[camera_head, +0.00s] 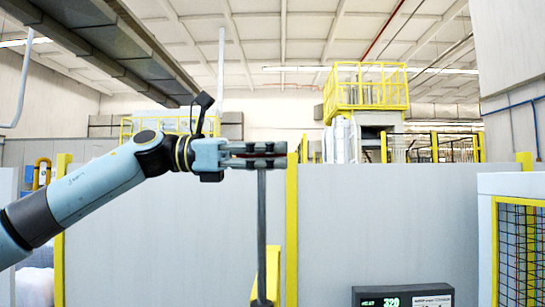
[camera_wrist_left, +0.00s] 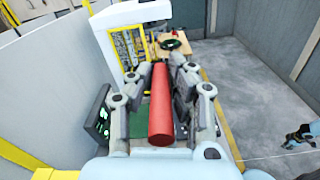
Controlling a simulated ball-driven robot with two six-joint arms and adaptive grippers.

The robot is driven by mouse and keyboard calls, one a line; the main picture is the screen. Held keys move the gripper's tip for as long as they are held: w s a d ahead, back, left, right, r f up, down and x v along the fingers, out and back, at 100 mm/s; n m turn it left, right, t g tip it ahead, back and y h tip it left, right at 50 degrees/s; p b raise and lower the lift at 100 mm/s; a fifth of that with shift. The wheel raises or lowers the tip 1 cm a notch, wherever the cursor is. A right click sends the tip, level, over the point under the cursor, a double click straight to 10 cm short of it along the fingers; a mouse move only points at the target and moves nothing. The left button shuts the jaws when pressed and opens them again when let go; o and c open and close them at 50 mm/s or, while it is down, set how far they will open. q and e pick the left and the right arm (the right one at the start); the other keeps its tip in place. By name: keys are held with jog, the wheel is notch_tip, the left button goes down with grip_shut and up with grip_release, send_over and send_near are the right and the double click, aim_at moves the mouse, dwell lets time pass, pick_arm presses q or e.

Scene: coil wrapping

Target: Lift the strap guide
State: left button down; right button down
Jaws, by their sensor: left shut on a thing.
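My left gripper (camera_head: 272,156) is at the middle of the head view, its arm raised and coming in from the left. It is shut on the red handle of the strap guide. In the left wrist view the red handle (camera_wrist_left: 161,105) lies between the two fingers. A dark straight pole (camera_head: 262,235), seemingly part of the strap guide, hangs upright below the gripper in the head view. Its lower end is near the bottom edge. A small dark gripper with a light blue link, seemingly my right gripper (camera_wrist_left: 299,137), shows at the right of the wrist view; its jaws are too small to read.
A dark display box (camera_head: 403,296) with green digits stands at the bottom, right of the pole. A yellow post (camera_head: 291,230) and grey panels (camera_head: 390,215) stand behind. A white-framed mesh cage (camera_head: 519,245) is at the right. Grey floor (camera_wrist_left: 250,85) shows clear in the wrist view.

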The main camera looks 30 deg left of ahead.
pick_arm(q)
jog(key=c, duration=1.5)
grip_release()
jog(key=shift+w+r, duration=0.1)
jog(key=shift+r, duration=0.3)
jog(key=shift+o, duration=1.3)
jog(key=shift+w+f, duration=0.1)
jog(key=shift+w, duration=0.1)
jog(key=shift+s, duration=0.1)
